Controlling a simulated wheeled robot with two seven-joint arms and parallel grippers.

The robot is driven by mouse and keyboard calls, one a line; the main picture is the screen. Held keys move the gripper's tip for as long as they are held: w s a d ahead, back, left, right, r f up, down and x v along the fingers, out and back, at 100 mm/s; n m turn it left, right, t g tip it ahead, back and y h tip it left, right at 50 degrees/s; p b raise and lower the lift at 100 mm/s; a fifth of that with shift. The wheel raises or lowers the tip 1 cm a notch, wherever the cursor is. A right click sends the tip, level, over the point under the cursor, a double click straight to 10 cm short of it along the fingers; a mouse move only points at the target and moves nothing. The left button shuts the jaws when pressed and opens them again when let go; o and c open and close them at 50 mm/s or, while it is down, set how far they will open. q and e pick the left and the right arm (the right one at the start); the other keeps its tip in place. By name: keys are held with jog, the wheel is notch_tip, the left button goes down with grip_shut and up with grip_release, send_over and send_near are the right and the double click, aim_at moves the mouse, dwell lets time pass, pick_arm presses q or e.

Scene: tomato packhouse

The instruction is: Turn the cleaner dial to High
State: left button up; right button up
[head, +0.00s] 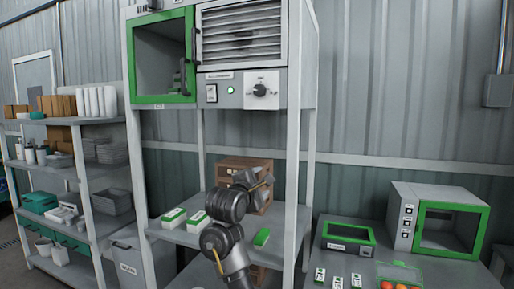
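The cleaner dial (260,90) is a dark round knob on a white plate, on the grey control panel of the tall cabinet, under a louvred vent (243,35). Its labels and pointer setting are too small to read. A rocker switch (211,93) and a lit green lamp (230,90) sit to its left. My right gripper (262,183) is well below the dial, in front of the cardboard boxes on the lower shelf. It looks open and empty, its fingers apart. My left gripper is not in view.
A green-framed chamber (162,101) is left of the vent. Cabinet posts (293,180) flank the lower shelf, which holds boxes (233,164) and several green-and-white packs (197,221). Shelving (95,190) stands left; a bench with a green-framed oven (400,198) stands right. Space directly before the dial is clear.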

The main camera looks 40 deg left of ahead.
pick_arm(q)
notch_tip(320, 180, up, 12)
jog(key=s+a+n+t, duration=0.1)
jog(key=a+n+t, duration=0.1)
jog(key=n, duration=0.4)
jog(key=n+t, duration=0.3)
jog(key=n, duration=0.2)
send_near(258, 93)
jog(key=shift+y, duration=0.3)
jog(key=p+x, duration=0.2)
jog(key=p, duration=0.1)
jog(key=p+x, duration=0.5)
jog(key=p, duration=0.1)
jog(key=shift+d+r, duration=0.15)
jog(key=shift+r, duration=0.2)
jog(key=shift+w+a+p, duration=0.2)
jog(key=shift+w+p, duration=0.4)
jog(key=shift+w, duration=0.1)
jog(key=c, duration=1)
